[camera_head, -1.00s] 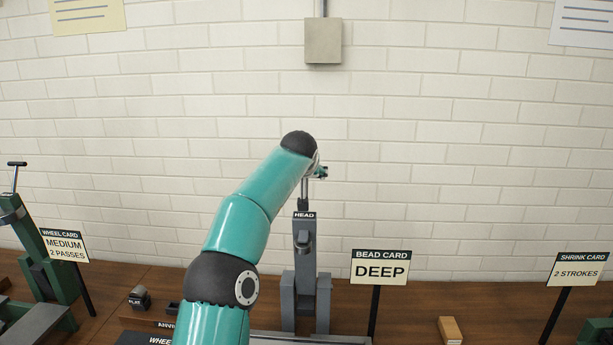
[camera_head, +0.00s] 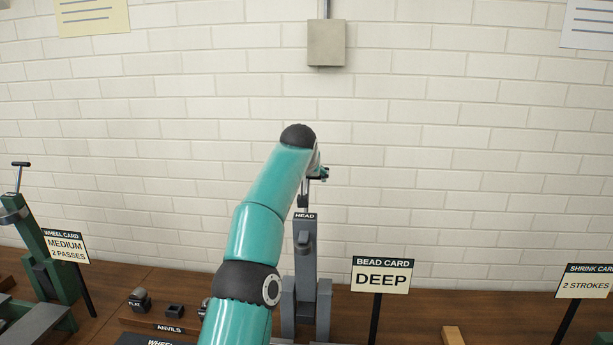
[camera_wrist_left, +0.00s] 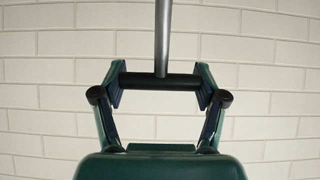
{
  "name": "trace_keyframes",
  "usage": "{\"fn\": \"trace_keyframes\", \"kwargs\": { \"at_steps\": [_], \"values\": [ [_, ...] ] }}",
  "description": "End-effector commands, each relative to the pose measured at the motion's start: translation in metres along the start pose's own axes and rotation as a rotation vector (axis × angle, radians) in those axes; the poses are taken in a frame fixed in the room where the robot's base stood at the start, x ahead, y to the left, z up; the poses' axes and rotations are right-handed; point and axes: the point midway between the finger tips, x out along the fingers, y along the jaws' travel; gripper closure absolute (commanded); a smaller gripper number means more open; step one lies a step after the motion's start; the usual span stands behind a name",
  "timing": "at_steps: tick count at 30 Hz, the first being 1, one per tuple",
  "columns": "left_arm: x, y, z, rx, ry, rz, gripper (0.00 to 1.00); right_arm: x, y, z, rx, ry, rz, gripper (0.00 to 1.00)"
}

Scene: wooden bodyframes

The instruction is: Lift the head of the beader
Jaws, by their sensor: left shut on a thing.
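The beader (camera_head: 288,308) is a grey upright frame in the middle of the head view. Its grey head (camera_head: 305,262), labelled HEAD, stands upright between the frame's side posts. A thin metal rod rises above the head toward my left gripper (camera_head: 320,174), which is small and partly hidden by my wrist. In the left wrist view, my left gripper (camera_wrist_left: 160,84) is shut on a black crossbar handle (camera_wrist_left: 160,81), with a finger at each end. A metal rod (camera_wrist_left: 162,35) joins the middle of the handle. My right gripper is not in view.
The BEAD CARD (camera_head: 381,275), reading DEEP, stands right of the beader. Anvils (camera_head: 174,311) lie on the bench at left, near my forearm. A green machine (camera_head: 45,250) stands far left. A wooden block (camera_head: 453,336) and the SHRINK CARD (camera_head: 585,282) are at right.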

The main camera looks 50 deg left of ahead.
Motion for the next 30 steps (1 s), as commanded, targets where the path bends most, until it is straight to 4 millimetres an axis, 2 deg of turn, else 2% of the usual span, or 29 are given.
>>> {"fn": "trace_keyframes", "kwargs": {
  "at_steps": [1, 2, 6, 20, 28, 30],
  "values": [
    [0.002, 0.002, 0.001, -0.002, -0.001, 0.005, 0.91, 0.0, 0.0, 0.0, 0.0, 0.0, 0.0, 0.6],
    [0.002, 0.002, 0.001, -0.002, -0.001, 0.004, 0.23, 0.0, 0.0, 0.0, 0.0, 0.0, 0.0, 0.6],
    [0.002, 0.0, 0.001, -0.003, 0.0, 0.002, 0.02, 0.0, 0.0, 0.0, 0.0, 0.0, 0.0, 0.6],
    [-0.003, -0.005, 0.0, -0.006, 0.002, -0.005, 0.02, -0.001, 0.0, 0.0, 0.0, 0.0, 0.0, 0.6],
    [-0.026, -0.006, 0.0, -0.006, 0.004, -0.005, 0.02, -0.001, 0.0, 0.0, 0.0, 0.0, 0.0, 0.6],
    [-0.042, -0.005, -0.001, -0.005, 0.006, -0.002, 0.02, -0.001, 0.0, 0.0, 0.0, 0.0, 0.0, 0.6]
  ]
}}
